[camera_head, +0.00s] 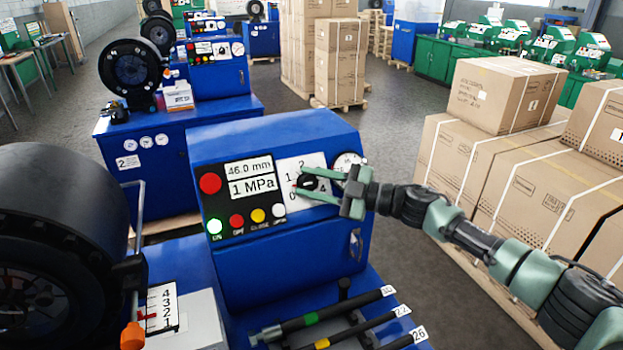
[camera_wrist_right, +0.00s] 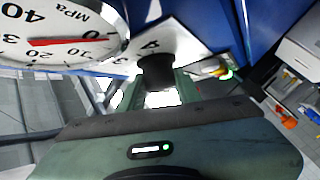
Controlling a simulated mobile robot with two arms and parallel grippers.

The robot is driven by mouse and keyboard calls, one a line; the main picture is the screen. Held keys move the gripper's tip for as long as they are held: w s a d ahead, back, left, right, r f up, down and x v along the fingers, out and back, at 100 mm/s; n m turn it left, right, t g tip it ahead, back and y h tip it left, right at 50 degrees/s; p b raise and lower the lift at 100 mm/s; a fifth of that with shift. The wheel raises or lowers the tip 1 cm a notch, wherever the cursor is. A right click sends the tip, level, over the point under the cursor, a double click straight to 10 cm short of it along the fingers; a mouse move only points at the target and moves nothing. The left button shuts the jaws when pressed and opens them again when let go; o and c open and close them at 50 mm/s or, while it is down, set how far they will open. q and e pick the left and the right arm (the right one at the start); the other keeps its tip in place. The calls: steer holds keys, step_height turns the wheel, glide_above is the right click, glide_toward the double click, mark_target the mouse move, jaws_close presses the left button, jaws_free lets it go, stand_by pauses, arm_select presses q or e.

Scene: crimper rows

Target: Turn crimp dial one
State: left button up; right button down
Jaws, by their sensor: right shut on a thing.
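The crimp dial (camera_head: 308,183) is a black knob on a white plate with numbers around it, on the front of the blue crimper (camera_head: 270,150). My right gripper (camera_head: 312,184) reaches in from the right and is shut on the dial, one green finger above it and one below. In the right wrist view the black dial (camera_wrist_right: 157,72) sits between the fingers, partly hidden by them; a 4 shows on the plate behind it. The display (camera_head: 250,177) reads 46.0 mm and 1 MPa. My left gripper is not in view.
A pressure gauge (camera_head: 348,165) sits just right of the dial, close to my gripper. Coloured buttons (camera_head: 237,220) line the panel below. Stacked cartons (camera_head: 525,180) stand to the right. A second blue crimper (camera_head: 150,150) stands behind.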

mark_target(317, 185)
steer(key=shift+s, duration=0.1)
stand_by(0.5)
steer(key=c, duration=1)
jaws_free()
steer(key=shift+a, duration=0.1)
steer(key=b+v, duration=0.2)
steer(key=v, duration=0.5)
steer(key=shift+d+r+b, duration=0.1)
steer(key=shift+d+b, duration=0.2)
steer(key=shift+d, duration=0.1)
